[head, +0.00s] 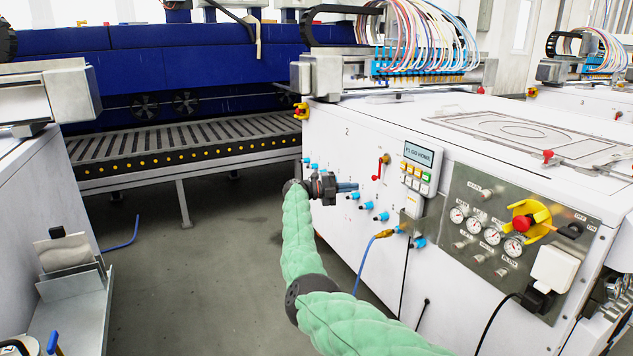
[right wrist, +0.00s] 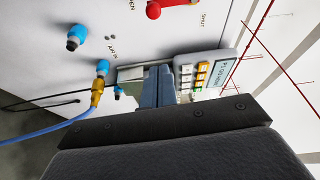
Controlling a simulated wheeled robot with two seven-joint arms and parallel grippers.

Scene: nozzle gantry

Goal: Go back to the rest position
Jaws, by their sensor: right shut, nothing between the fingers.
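My right gripper (head: 347,187) extends from my green-sleeved arm in front of the white machine's side panel (head: 345,150). Its fingers are shut together with nothing between them. I cannot tell the exact gap to the panel. My left gripper is not in view.
Near the right gripper are blue-capped ports (head: 366,206), a red lever (head: 380,167), a keypad box (head: 418,168) and a blue hose (head: 366,262) with a brass fitting. A gauge panel (head: 480,252) with a red knob is at right. Grey floor (head: 190,270) is open at left.

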